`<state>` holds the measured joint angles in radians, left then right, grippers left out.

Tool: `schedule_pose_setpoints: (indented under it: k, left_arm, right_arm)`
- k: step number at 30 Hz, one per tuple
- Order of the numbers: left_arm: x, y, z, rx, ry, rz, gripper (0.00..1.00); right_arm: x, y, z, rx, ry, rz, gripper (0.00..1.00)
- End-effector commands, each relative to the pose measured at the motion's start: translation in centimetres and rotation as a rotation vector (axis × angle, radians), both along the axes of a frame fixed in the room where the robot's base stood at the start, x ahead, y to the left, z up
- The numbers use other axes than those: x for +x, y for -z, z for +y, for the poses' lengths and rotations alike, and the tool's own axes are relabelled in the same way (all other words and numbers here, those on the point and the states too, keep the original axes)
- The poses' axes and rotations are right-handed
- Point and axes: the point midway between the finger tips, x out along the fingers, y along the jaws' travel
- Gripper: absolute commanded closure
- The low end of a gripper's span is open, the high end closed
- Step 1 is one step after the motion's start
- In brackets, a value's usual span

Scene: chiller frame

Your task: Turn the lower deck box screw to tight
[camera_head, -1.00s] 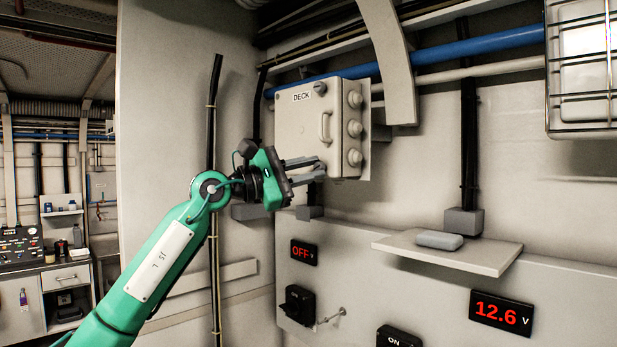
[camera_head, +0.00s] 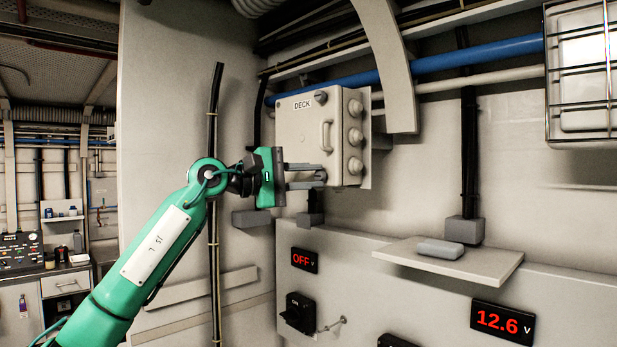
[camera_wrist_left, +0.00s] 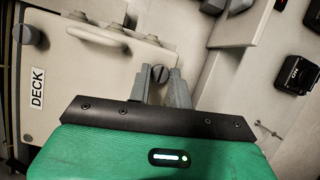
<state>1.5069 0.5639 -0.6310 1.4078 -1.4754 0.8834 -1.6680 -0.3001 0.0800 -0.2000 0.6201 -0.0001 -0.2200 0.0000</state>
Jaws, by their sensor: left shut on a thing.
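The grey deck box (camera_head: 306,118) hangs on the wall with a DECK label, a handle and round glands on its right side. The upper screw (camera_head: 320,97) shows at its top; it also shows in the left wrist view (camera_wrist_left: 27,34). My left gripper (camera_head: 320,179) is at the lower front of the box, its fingers pointing right. The gripper is shut on this screw. In the head view the fingers hide the screw. My right gripper is out of view.
Below the box are a display reading OFF (camera_head: 304,260) and a black switch (camera_head: 298,312). A blue pipe (camera_head: 470,54) runs behind the box.

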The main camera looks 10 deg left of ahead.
Motion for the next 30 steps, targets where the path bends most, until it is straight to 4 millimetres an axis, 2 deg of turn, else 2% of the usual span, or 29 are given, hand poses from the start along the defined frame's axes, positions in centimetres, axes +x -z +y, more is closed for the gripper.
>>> schedule_pose_setpoints:
  k: [8,9,12,23,26,30]
  left_arm:
    - [0.0,0.1,0.0,0.002,0.0,0.001,1.0]
    - [0.0,0.1,0.0,0.002,0.0,0.001,0.76]
    - [0.0,0.1,0.0,0.001,0.0,0.002,0.58]
    - [-0.2,0.2,0.4,0.0,-0.001,0.001,0.58]
    - [-0.9,0.4,1.5,0.0,-0.001,0.001,0.58]
    - [-2.6,0.6,4.0,-0.001,-0.003,0.0,0.58]
  right_arm:
    - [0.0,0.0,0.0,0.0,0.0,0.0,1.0]
    - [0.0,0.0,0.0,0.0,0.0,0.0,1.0]
    - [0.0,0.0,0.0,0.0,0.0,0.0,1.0]
    - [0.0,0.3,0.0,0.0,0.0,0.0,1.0]
    - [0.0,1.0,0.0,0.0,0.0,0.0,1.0]
    - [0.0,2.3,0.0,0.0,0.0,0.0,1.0]
